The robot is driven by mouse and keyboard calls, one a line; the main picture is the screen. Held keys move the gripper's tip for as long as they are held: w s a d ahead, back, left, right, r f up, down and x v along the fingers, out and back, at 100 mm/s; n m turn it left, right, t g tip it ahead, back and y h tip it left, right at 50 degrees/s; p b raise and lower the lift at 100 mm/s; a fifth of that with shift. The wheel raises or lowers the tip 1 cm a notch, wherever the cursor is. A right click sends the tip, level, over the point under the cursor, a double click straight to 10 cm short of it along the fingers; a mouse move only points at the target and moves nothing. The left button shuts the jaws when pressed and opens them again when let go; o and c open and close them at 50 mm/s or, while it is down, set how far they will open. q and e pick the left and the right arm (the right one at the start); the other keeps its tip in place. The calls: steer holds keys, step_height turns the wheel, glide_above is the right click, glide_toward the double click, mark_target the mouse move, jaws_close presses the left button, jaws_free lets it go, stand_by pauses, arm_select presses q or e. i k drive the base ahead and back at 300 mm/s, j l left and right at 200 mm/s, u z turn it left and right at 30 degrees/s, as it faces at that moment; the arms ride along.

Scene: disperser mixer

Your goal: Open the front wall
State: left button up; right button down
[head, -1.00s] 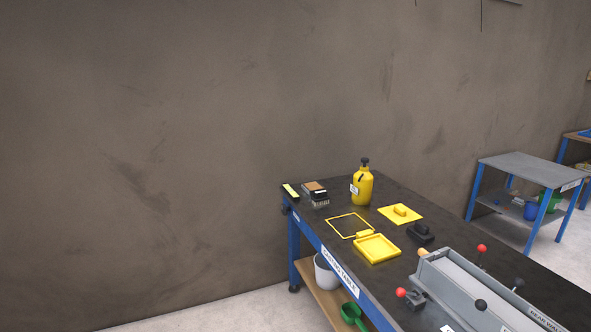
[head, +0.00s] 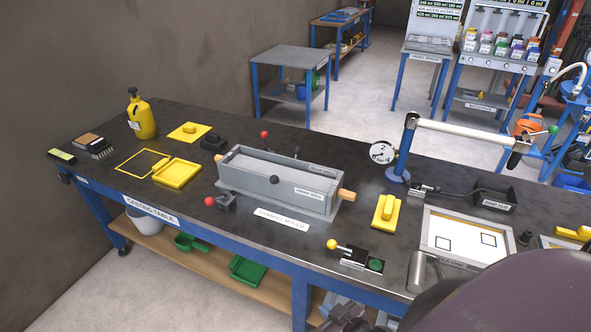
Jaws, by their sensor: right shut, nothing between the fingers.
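The grey channel mould (head: 232,160) stands on the dark casting table. A toggle clamp with a red ball (head: 209,201) sits at the near left of the mould. The rear wall carries its own label, with a red-ball lever (head: 265,134) behind it. A dark rounded part of my right gripper or arm (head: 490,300) fills the lower right corner, well away from the mould; its fingertips are hidden. My left gripper is out of view.
Left of the mould lie a yellow tray (head: 176,173), a yellow bottle (head: 143,118) and brushes. To the right are a yellow float (head: 386,210), a yellow-knobbed lever (head: 332,244), a blue post with a white arm (head: 465,133) and a framed board (head: 470,237).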

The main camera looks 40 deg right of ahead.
mark_target(271, 187)
steer(key=l+z, duration=0.1)
steer(key=z, duration=0.85)
steer(key=i+j, duration=0.05)
